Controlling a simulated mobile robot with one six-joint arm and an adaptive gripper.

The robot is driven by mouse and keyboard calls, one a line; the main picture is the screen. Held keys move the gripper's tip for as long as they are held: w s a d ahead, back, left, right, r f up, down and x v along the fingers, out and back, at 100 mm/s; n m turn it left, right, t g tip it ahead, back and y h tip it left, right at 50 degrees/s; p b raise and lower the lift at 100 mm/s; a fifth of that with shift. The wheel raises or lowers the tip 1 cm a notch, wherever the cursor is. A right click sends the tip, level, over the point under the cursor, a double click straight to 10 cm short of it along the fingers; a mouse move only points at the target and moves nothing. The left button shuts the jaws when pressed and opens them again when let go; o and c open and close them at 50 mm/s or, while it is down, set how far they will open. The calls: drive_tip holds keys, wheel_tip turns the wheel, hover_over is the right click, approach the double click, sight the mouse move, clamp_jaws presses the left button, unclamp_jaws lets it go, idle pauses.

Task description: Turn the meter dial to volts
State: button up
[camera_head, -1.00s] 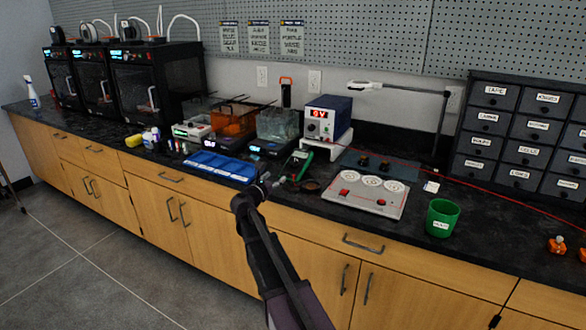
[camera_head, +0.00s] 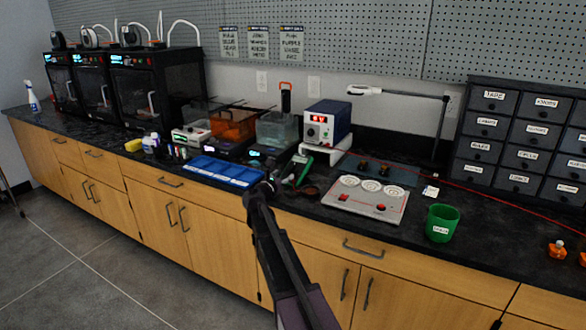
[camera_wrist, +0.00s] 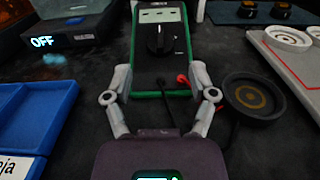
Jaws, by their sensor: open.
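The meter (camera_wrist: 176,72) is dark with a green edge and lies in front of my gripper in the wrist view. Its round black dial (camera_wrist: 158,42) is in the middle of its face; I cannot read which mark it points to. In the head view the meter (camera_head: 303,170) is small, beside my gripper. My gripper (camera_wrist: 160,88) is open and empty, its two fingers apart on either side of the meter's lower part in the picture. I cannot tell whether they touch it. In the head view my gripper (camera_head: 266,186) is over the counter's front edge.
A blue tray (camera_wrist: 35,118) is left of the meter. A round black dish (camera_wrist: 254,97) and a grey panel with dials (camera_head: 362,205) are to the right. Red and black leads run from the meter. A green cup (camera_head: 442,222) stands further right.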

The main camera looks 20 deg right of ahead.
sight(293, 167)
drive_tip(key=shift+x, duration=3.9)
drive_tip(key=shift+c, duration=0.2)
drive_tip(key=shift+a, duration=0.1)
clamp_jaws()
